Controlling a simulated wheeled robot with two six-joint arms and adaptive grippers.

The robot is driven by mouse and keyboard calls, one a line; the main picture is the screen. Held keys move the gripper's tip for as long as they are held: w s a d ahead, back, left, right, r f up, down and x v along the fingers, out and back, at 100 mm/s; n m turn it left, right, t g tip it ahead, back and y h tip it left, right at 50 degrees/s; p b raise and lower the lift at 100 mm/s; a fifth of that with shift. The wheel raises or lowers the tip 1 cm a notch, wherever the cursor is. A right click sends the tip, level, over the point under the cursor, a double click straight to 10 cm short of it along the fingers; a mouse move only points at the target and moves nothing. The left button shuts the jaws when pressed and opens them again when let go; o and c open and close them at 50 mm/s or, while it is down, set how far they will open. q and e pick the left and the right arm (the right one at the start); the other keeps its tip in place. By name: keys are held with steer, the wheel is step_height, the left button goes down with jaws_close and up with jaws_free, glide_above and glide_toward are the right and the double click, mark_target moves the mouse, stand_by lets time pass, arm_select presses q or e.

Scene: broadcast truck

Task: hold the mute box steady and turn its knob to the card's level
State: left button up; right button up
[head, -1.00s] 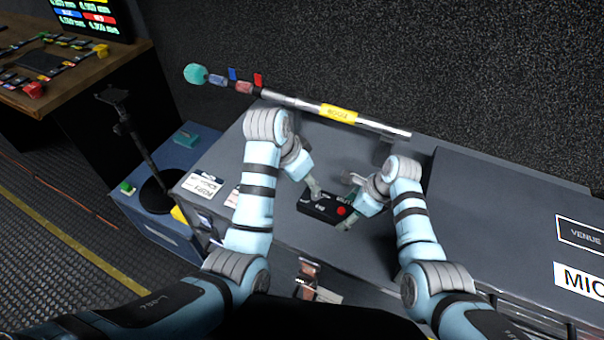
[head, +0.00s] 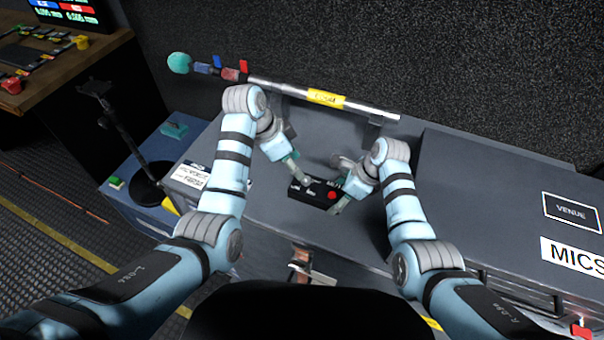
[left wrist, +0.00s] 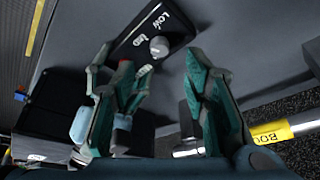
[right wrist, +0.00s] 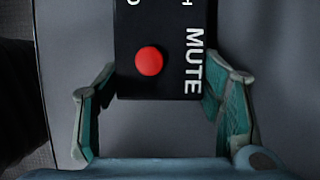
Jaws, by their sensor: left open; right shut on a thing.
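The black mute box (head: 300,191) lies on the grey case top, with a red button (right wrist: 149,61) and a MUTE label at its right end. My right gripper (head: 345,187) is shut on that end, one finger along each side. My left gripper (left wrist: 165,85) is open over the box's other end. The grey round knob (left wrist: 159,46) shows just beyond and between its fingertips, apart from them, near the LOW and MID labels. In the head view the left fingers hide the knob. A white printed card (head: 193,176) lies left of my left arm; its text is unreadable.
A metal pole with a yellow label (head: 326,97) lies behind the box. A raised grey case (head: 500,190) marked VENUE and MICS stands to the right. A black stand (head: 125,135) is at the left. The case top around the box is mostly clear.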

mark_target(305, 179)
arm_select(q)
steer(key=x, duration=0.7)
jaws_close()
steer(key=n, duration=0.2)
steer(key=n+t+y, duration=0.1)
steer(key=n, duration=0.1)
steer(key=shift+s+d+n, duration=0.15)
steer(key=shift+n, duration=0.15)
jaws_free()
steer(key=v, duration=1.2)
steer(key=shift+s, duration=0.2)
